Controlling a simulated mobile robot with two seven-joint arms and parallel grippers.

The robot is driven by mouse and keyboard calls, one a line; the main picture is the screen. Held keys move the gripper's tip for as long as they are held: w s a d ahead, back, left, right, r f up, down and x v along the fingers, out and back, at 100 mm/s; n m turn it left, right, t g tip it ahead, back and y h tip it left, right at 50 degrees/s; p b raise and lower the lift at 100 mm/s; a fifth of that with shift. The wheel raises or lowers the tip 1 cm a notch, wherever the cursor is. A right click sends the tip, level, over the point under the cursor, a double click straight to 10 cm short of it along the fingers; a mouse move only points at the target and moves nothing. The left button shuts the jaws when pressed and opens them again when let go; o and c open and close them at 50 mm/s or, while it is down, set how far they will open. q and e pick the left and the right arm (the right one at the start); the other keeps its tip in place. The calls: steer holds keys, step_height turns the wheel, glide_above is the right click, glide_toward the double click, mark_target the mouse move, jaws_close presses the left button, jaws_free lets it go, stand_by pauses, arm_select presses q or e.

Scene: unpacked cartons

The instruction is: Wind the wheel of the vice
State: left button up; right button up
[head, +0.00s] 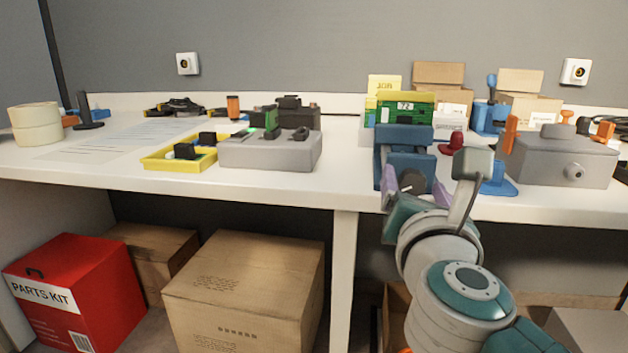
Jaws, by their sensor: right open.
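The blue vice (404,135) stands at the front edge of the white workbench, right of the middle of the head view. Its dark round wheel (411,181) faces me on the vice's front, low down. My right gripper (416,194) is just in front of the vice, with its two purple-tipped fingers apart, one on each side of the wheel in the picture. I cannot tell whether either finger touches the wheel. My gripper body and wrist hide the lower front of the vice. My left gripper is not in view.
A grey box (562,158) with an orange handle and a blue stand (497,181) are to the right. A red knob (453,142) is close behind my wrist. A grey control box (268,151) and a yellow tray (150,163) lie left. Bare bench (347,181) lies left of the vice.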

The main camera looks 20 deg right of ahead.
jaws_close()
stand_by(0.4)
steer(key=shift+n, duration=0.4)
